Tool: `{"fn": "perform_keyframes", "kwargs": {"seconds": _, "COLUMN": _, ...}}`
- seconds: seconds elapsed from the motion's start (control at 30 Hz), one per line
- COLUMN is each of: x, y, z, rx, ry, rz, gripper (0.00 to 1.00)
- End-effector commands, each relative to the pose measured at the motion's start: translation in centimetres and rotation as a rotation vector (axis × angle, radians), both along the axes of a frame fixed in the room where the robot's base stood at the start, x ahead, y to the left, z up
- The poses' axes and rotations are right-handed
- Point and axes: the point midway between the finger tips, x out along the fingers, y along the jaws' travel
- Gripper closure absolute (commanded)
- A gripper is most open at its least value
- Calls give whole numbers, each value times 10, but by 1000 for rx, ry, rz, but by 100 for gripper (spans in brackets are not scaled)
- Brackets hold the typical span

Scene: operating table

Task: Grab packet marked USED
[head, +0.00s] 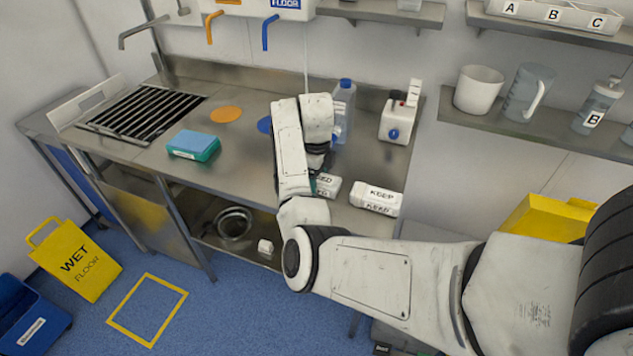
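A white packet (328,183) lies on the steel counter, partly hidden behind my arm. Only the end of its label shows, reading something like "SED", which fits USED. A second white packet marked KEEP (376,199) lies just to its right, near the counter's front edge. My gripper (319,168) points down above or beside the partly hidden packet. It is mostly hidden by my own arm, with only a dark part showing. I cannot tell whether its fingers are open or shut, or whether they touch the packet.
A blue-capped bottle (345,108) stands close behind my gripper, with a white dispenser (399,118) to its right. A teal and blue sponge (194,145) and an orange disc (226,114) lie to the left. The counter (243,165) between sponge and arm is clear.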

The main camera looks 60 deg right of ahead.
Motion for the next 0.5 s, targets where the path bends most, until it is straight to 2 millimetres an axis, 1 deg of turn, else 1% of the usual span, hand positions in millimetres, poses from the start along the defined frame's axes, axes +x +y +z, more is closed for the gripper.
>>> {"fn": "perform_keyframes", "kwargs": {"seconds": 0.03, "x": 0, "y": 0, "z": 0, "rx": 0, "ry": 0, "rz": 0, "gripper": 34}}
{"fn": "perform_keyframes", "kwargs": {"seconds": 0.07, "x": 0, "y": 0, "z": 0, "rx": 0, "ry": 0, "rz": 0, "gripper": 37}}
{"fn": "perform_keyframes", "kwargs": {"seconds": 0.4, "x": 0, "y": 0, "z": 0, "rx": 0, "ry": 0, "rz": 0, "gripper": 69}}
{"fn": "perform_keyframes", "kwargs": {"seconds": 0.5, "x": 0, "y": 0, "z": 0, "rx": 0, "ry": 0, "rz": 0, "gripper": 69}}
